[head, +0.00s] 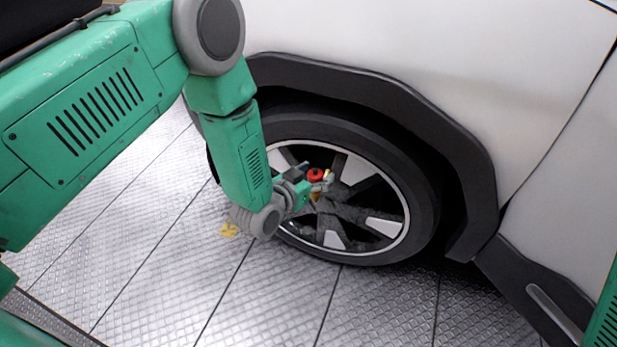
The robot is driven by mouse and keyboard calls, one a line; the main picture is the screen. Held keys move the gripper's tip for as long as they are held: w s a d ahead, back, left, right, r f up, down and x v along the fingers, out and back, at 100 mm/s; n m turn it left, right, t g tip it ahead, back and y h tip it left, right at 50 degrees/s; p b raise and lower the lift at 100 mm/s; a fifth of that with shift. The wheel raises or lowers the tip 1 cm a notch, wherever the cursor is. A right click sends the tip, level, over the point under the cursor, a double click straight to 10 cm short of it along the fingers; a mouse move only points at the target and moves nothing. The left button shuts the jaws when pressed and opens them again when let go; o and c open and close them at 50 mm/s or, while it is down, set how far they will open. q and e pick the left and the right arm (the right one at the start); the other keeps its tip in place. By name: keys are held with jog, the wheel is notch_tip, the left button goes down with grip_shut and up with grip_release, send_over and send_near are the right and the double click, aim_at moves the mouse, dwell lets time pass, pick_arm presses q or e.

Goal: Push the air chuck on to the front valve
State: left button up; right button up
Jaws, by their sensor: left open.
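The front wheel (418,205) of a white car stands in the middle, with a dark tyre and light and dark spokes. My left gripper (318,187) is open in front of the spokes, left of the wheel's middle. A small red round part (315,174) shows at the fingers, with small brass-yellow bits beside it. I cannot tell which of these is the air chuck or the front valve. They are too small and partly hidden by the gripper. Whether anything touches the valve cannot be told. My right gripper is not in view.
The white car body (420,50) and dark wheel arch (400,90) overhang the wheel. A dark sill (525,295) runs at the lower right. A yellow mark (229,230) lies on the metal floor (150,250), which is clear in front.

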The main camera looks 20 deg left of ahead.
pick_arm(q)
jog(key=v, duration=1.1)
jog(key=shift+s, duration=0.3)
jog(key=shift+a, duration=0.1)
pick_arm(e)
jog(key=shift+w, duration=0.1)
